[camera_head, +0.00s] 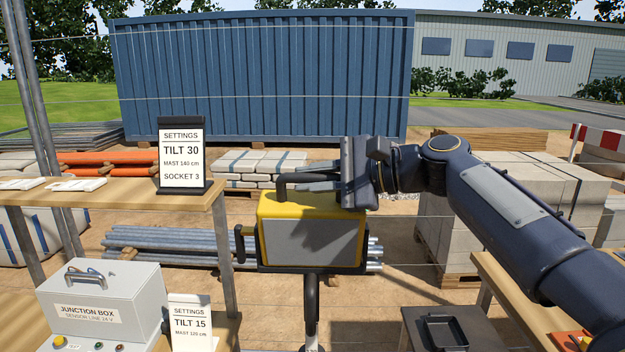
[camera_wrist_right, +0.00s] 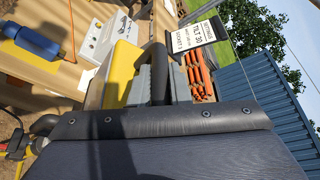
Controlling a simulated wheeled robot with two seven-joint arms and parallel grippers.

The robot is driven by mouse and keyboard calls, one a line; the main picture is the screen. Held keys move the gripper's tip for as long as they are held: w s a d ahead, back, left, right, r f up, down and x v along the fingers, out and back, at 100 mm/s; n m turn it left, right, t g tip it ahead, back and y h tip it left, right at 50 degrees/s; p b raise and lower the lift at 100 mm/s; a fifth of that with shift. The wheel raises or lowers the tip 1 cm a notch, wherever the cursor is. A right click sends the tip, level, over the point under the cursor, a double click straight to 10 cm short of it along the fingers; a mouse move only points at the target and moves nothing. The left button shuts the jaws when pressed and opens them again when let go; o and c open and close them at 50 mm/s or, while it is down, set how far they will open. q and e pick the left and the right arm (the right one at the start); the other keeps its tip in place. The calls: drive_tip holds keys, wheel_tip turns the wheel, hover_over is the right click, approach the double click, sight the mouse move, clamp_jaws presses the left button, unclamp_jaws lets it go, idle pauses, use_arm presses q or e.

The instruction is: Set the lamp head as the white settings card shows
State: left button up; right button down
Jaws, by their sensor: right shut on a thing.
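The lamp head (camera_head: 310,243) is a yellow box with a grey front face, on a post in the middle of the head view. Its face points toward me and looks nearly upright; I cannot read an exact tilt. My right gripper (camera_head: 303,183) is shut on the black handle (camera_head: 284,178) on top; the handle also shows in the wrist view (camera_wrist_right: 156,72). A white settings card (camera_head: 181,158) in a black stand reads TILT 30, MAST 140 cm, SOCKET 3. A lower white card (camera_head: 190,323) reads TILT 15, MAST 120 cm; its bottom is cut off. My left gripper is out of view.
The upper card stands on a wooden shelf (camera_head: 120,196) at left. A grey junction box (camera_head: 100,305) sits below it beside the lower card. Steel pipes (camera_head: 180,242) lie behind the lamp. A black tray (camera_head: 445,332) is at lower right, near a wooden bench (camera_head: 515,290).

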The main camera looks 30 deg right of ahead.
drive_tip(key=c, duration=1.6)
unclamp_jaws()
drive_tip(key=shift+s+a, duration=0.1)
drive_tip(key=shift+s, duration=0.05)
drive_tip(key=shift+o, duration=1.2)
drive_tip(key=shift+f, duration=0.1)
drive_tip(key=shift+b+v, duration=0.8)
drive_tip(key=shift+v, duration=3.1)
